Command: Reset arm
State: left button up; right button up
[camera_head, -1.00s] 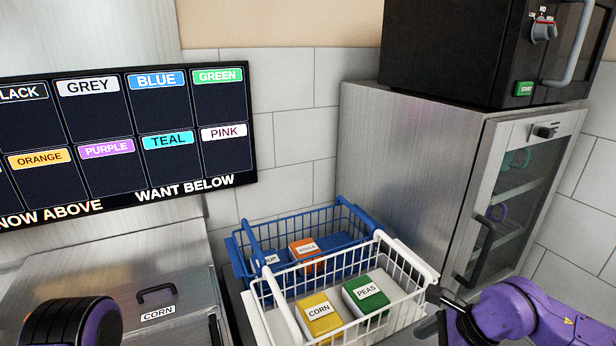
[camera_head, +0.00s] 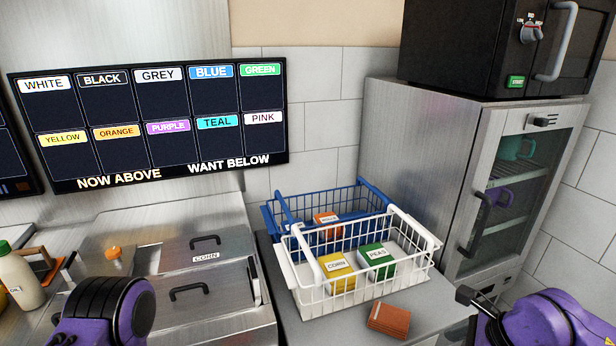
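My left arm (camera_head: 105,312), purple with a black rounded joint, comes in at the bottom left in front of the metal counter. Its gripper is out of view. My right arm (camera_head: 540,318), also purple, is at the bottom right corner. A small dark part, perhaps my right gripper (camera_head: 472,299), juts left from it beside the counter's right end. Its fingers are too unclear to show whether they are open or shut. Nothing is seen held.
A white basket (camera_head: 362,292) holds a yellow CORN box and a green PEAS box. A blue basket (camera_head: 365,200) stands behind. A brown-orange box (camera_head: 389,319) lies in front. Lidded bins (camera_head: 208,262), a bottle (camera_head: 20,277), and a glass-door cabinet (camera_head: 510,185) flank them.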

jog(key=d+f+n+t+h+b, duration=0.15)
jog(key=d+f+n+h, duration=0.25)
jog(key=f+h, duration=0.7)
pick_arm(q)
jog(key=f+b, duration=0.3)
jog(key=f, duration=0.2)
jog(key=shift+w, duration=0.2)
pick_arm(e)
jog(key=s+f+n+g+y, duration=0.1)
jog(key=s+f+n+y, duration=0.2)
jog(key=s+f+n, duration=1.1)
jog(key=s+f, duration=0.5)
jog(key=shift+a+f+g, duration=0.25)
jog(key=shift+a+g, duration=0.1)
jog(key=shift+a, duration=0.05)
pick_arm(q)
jog(key=shift+f, duration=0.1)
pick_arm(e)
jog(key=shift+s, duration=0.1)
